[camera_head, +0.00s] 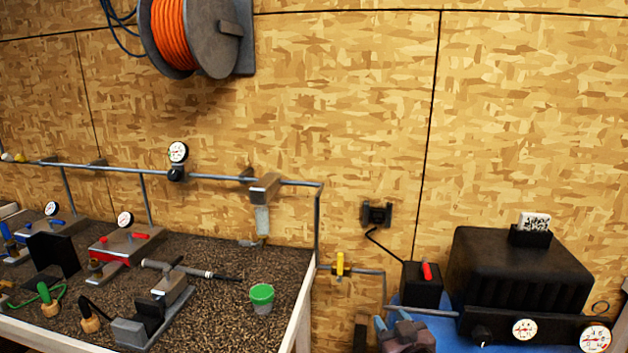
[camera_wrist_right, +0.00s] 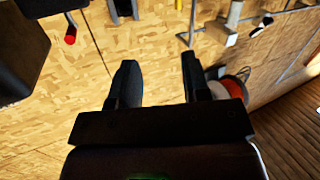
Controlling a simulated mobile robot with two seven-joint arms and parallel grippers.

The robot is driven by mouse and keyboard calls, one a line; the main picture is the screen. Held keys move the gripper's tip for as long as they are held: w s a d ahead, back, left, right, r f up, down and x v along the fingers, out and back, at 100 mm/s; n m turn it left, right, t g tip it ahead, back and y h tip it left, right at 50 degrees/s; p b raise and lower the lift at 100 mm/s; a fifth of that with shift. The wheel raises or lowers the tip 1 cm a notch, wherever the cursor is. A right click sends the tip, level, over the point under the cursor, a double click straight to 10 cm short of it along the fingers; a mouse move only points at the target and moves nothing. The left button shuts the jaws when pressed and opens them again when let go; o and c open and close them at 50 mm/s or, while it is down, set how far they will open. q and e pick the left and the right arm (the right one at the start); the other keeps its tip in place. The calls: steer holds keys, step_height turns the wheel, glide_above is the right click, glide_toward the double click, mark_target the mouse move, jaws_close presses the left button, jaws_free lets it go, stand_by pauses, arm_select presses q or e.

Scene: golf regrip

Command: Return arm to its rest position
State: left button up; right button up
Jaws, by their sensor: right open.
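My left gripper is not in view.
The speckled workbench (camera_head: 215,325) at left holds a grey clamp (camera_head: 140,327), a green-topped cup (camera_head: 262,297) and a red-trimmed device (camera_head: 118,248). A black ribbed machine (camera_head: 520,270) and a small black box with a red switch (camera_head: 421,290) stand right. A pipe (camera_head: 225,178) crosses the wall.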

steer(key=s+d+f+m+g+h, duration=0.1)
steer(key=s+d+f, duration=0.3)
steer(key=s, duration=0.5)
steer(key=s+d+f+g+h, duration=0.1)
steer(key=s+d+f, duration=0.3)
steer(key=s+f, duration=0.4)
steer(key=s+d+f+m+g+h, duration=0.1)
steer(key=s+d+f, duration=0.3)
steer(key=s, duration=0.6)
step_height(320, 180, down, 3)
steer(key=shift+r+m+g, duration=0.1)
steer(key=shift+m+g, duration=0.2)
steer(key=shift+g, duration=0.5)
steer(key=shift+a, duration=0.1)
